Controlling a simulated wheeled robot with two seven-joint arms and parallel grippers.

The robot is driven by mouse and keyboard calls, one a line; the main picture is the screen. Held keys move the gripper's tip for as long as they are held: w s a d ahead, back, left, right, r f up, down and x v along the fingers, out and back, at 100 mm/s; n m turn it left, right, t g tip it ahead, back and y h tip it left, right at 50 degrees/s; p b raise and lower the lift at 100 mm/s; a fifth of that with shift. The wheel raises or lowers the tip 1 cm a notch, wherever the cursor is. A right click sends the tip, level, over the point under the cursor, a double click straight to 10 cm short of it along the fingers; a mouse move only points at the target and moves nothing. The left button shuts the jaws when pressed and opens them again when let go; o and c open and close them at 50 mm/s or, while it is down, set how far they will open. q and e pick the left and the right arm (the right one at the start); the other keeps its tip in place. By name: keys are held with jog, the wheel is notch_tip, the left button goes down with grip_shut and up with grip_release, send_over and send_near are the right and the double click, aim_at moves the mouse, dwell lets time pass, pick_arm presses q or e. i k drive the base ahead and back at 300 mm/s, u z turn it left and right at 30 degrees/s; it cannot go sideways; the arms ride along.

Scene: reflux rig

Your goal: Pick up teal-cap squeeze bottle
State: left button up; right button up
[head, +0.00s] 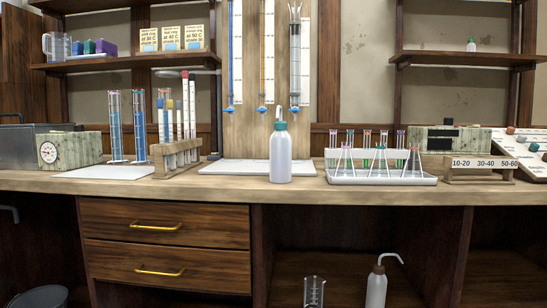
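The teal-cap squeeze bottle (281,154) stands upright on the bench (228,190), near its front edge at the centre of the head view. It has a white translucent body, a teal cap and a thin pale nozzle pointing up. Neither my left gripper nor my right gripper shows in this view. Nothing hides the bottle.
A wooden rack with tubes (177,158) and blue cylinders (115,127) stand left of the bottle. A white tray of flasks (382,180) is close on its right. A white board (243,167) lies behind. A similar bottle with a bent spout (376,287) stands below the bench.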

aim_at(280, 141)
jog(key=u, duration=2.15)
jog(key=i, duration=1.7)
jog(key=z, duration=0.75)
